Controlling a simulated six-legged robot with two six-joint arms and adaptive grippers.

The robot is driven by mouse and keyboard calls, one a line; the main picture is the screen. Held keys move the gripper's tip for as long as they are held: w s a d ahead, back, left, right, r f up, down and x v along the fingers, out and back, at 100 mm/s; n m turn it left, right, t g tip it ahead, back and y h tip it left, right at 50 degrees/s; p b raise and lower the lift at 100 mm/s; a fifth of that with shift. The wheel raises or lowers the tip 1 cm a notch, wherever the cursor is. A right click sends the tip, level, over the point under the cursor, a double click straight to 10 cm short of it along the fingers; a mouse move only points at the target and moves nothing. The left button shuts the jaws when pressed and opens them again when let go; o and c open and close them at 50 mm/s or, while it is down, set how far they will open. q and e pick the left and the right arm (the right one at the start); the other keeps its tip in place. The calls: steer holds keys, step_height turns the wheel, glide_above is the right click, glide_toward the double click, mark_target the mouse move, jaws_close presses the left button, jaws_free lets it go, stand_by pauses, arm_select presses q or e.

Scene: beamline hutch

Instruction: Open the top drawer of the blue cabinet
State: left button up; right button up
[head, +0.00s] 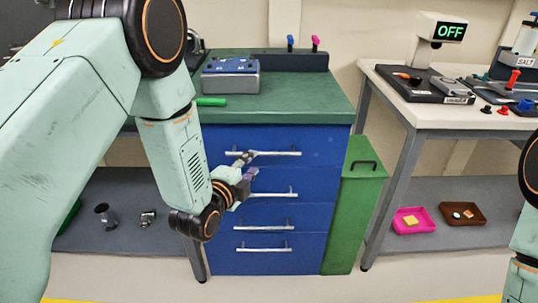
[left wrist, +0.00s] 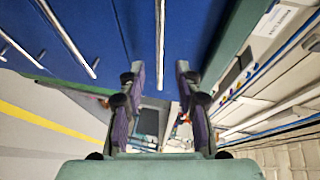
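The blue cabinet (head: 272,210) stands under a green top with its drawer fronts facing me. The top drawer (head: 320,143) looks flush, with a horizontal silver bar handle (head: 278,153). My left gripper (head: 249,165) is at the left part of that handle, its fingers pointing at the drawer. In the left wrist view the fingers (left wrist: 157,75) are apart, and the handle bar (left wrist: 160,45) lies in the gap between them. I cannot tell whether either finger touches it. My right gripper is out of view; only part of my right arm shows at the right edge.
Lower drawers have similar handles (head: 266,194). A green bin (head: 353,205) stands against the cabinet's right side. A blue-topped metal block (head: 231,78) and a green tool (head: 211,101) sit on top. A white table (head: 400,115) stands right; the floor in front is clear.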

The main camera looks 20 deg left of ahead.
mark_target(262, 154)
arm_select(q)
steer(key=b+x, duration=0.2)
steer(key=x, duration=0.5)
steer(key=shift+w+d, duration=0.2)
steer(key=shift+w, duration=0.05)
steer(key=shift+w+a, duration=0.1)
steer(key=shift+f, duration=0.1)
steer(key=shift+c, duration=0.4)
steer(key=c, duration=0.3)
jaws_close()
